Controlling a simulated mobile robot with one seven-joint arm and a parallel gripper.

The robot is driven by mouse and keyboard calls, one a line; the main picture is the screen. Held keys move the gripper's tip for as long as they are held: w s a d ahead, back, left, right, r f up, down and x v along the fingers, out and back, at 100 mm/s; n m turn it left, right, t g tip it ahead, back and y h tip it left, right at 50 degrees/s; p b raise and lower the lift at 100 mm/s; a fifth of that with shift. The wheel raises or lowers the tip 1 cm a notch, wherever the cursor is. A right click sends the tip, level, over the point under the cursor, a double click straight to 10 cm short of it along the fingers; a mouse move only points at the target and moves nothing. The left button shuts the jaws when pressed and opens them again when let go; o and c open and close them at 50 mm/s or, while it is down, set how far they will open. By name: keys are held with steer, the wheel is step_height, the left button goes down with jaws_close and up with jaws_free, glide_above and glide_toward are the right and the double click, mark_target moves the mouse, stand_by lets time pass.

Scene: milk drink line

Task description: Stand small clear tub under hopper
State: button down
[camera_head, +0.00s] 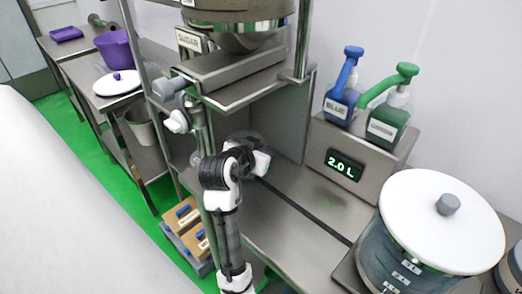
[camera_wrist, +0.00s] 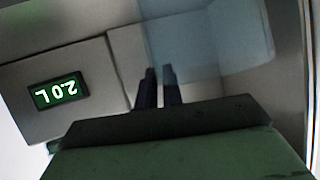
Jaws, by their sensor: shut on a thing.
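My gripper (camera_head: 262,160) is under the hopper (camera_head: 240,35), above the steel bench. In the wrist view, my two dark fingers (camera_wrist: 159,88) are close together on the wall of the small clear tub (camera_wrist: 190,35), a faint bluish see-through shape at the top. In the head view the tub (camera_head: 243,137) shows only as a dim rounded shape behind my gripper and arm. I cannot tell whether its base touches the bench.
A display reading 2.0 L (camera_head: 345,164) is on a steel box with blue (camera_head: 343,85) and green (camera_head: 389,115) pump bottles. A large lidded clear container (camera_head: 420,245) stands front right. The bench between (camera_head: 315,205) is clear. A post (camera_head: 302,40) stands beside the hopper.

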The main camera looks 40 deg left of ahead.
steer(key=shift+w+f+p, duration=0.15)
steer(key=shift+f+p, duration=0.15)
steer(key=shift+f, duration=0.3)
steer(key=shift+f, duration=0.2)
steer(key=c, duration=1.5)
jaws_free()
steer(key=shift+c, duration=0.2)
steer(key=shift+r, duration=0.15)
steer(key=b+v, duration=0.2)
steer(key=v, duration=1)
steer(key=shift+d, duration=0.15)
